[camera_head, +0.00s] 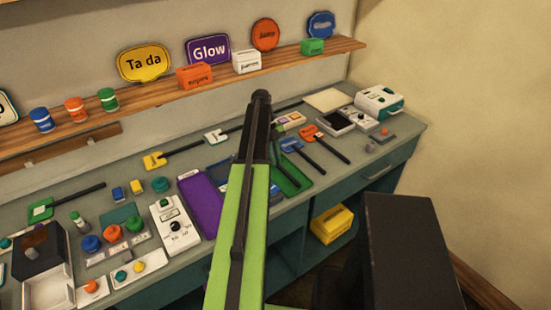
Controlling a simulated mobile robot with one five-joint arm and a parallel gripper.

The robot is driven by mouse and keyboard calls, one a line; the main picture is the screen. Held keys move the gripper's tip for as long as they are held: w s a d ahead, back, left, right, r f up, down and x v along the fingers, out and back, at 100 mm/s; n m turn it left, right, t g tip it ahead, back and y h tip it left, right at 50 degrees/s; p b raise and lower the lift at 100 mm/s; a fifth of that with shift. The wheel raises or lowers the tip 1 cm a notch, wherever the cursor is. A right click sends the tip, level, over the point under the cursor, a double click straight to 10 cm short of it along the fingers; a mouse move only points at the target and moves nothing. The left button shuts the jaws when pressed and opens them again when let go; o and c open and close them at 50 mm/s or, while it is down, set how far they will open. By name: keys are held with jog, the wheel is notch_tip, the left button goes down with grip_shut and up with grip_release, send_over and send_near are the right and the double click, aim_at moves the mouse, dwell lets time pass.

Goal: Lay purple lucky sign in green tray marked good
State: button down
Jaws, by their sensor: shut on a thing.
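My green and black arm reaches up the middle of the view over the counter. Its black far end shows, but the jaws of my gripper are hidden, and so is anything in them. I see no purple sign with lucky on it. A green tray (293,184) lies on the counter just right of my arm, partly covered by it. I cannot read any marking on this tray. A purple tray (201,214) lies just left of my arm and looks empty.
Handled signs in blue (291,145), orange (309,131), white (215,136), yellow (154,161) and green (40,209) lie on the counter. A white control box (174,225) stands left of the purple tray. A wall shelf (290,60) holds a purple Glow sign (208,49) and others.

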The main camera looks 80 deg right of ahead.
jog(key=shift+f+b, duration=0.35)
jog(key=shift+f, duration=0.05)
dwell(0.6)
jog(key=c, duration=1.3)
grip_release()
jog(key=shift+c, duration=0.2)
jog(key=shift+o, duration=0.8)
notch_tip(320, 180, up, 8)
jog(key=p, duration=0.8)
jog(key=shift+r, duration=0.1)
jog(key=shift+w, duration=0.1)
